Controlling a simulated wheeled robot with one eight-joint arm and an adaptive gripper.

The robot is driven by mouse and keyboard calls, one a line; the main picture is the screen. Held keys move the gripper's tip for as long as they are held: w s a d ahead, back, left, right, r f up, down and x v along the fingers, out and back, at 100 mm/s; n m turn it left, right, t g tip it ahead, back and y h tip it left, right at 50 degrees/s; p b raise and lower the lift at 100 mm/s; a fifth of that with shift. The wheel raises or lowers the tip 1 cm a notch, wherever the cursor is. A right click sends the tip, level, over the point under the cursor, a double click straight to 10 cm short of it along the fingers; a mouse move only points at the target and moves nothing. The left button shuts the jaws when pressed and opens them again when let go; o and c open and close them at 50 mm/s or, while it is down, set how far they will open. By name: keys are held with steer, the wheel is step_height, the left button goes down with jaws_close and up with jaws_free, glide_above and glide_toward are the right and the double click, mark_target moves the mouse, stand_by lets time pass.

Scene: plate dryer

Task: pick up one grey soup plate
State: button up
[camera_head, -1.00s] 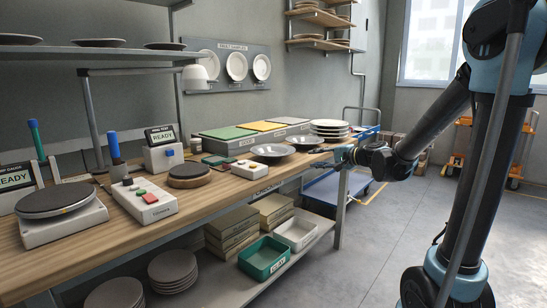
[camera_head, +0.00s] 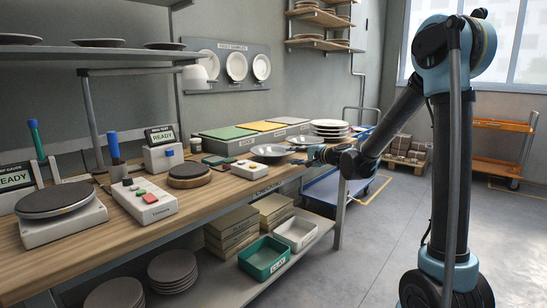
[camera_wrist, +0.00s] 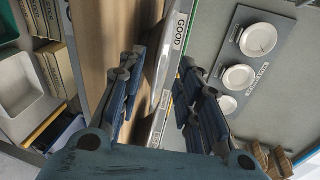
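A shallow grey plate (camera_head: 272,150) lies on the wooden workbench (camera_head: 226,190) near its right end. A second grey plate (camera_head: 303,140) lies just behind it to the right. Both look like soup plates. My gripper (camera_head: 308,157) is at the bench's front edge, close to the right of the first plate and in front of the second. Whether a finger touches a plate cannot be told.
A stack of pale plates (camera_head: 330,127) stands at the bench's far right end. Flat coloured trays (camera_head: 262,126) line the back. A white button box (camera_head: 247,166) and a round wooden-based stand (camera_head: 189,175) are further left. A blue cart (camera_head: 342,188) stands beyond the bench.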

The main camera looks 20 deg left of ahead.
mark_target(285, 155)
steer(key=shift+x, duration=3.25)
steer(key=shift+f, duration=0.15)
steer(key=shift+c, duration=0.2)
jaws_close()
